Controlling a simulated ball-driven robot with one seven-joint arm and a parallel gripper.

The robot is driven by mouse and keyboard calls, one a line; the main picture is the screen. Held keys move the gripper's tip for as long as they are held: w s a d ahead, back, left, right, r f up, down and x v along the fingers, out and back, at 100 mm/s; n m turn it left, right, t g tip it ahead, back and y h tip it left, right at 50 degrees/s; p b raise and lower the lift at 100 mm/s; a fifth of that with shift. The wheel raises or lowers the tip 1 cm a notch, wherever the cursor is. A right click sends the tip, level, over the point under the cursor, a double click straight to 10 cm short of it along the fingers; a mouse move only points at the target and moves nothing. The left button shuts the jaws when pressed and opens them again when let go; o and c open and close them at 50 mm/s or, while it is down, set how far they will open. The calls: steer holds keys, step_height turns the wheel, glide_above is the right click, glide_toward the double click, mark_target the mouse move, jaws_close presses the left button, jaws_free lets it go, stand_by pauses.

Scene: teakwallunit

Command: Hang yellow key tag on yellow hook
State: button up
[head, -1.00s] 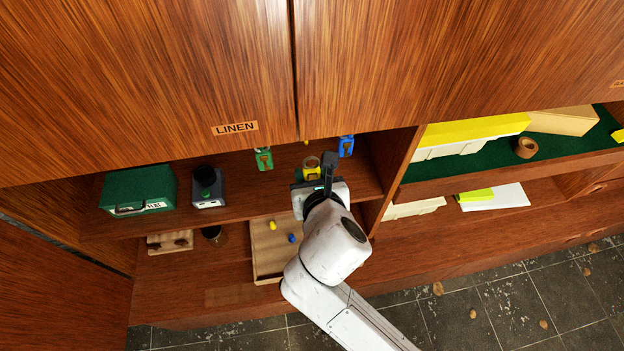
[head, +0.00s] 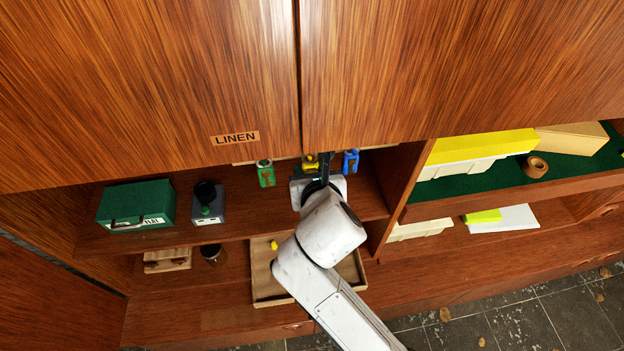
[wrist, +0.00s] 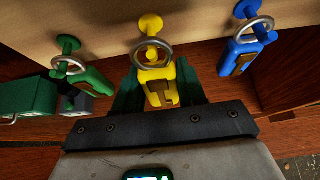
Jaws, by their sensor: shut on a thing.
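The yellow key tag (wrist: 158,86) is between the two dark fingers of my gripper (wrist: 158,92), which is shut on it. Its metal ring (wrist: 152,54) stands above the tag at the yellow hook (wrist: 150,25). The ring overlaps the hook's stem; I cannot tell for certain whether it is around it. The hook is fixed to a pale wooden board. In the head view the yellow tag (head: 310,163) shows just left of my gripper (head: 325,168), partly hidden by it.
A green tag (wrist: 85,80) hangs by its ring on a green hook at left, and a blue tag (wrist: 246,52) on a blue hook at right. A green box (head: 137,205) stands on the shelf. A wooden tray (head: 264,290) lies below.

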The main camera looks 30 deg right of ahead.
steer(key=shift+w+d+f, duration=0.15)
steer(key=shift+w, duration=0.3)
steer(key=shift+w+d+f+p, duration=0.1)
steer(key=shift+w+f+p, duration=0.25)
steer(key=shift+p, duration=0.2)
steer(key=shift+f, duration=0.1)
steer(key=o, duration=1.1)
steer(key=v, duration=1)
steer(key=shift+s+r+b, duration=0.25)
steer(key=shift+s+b, duration=0.1)
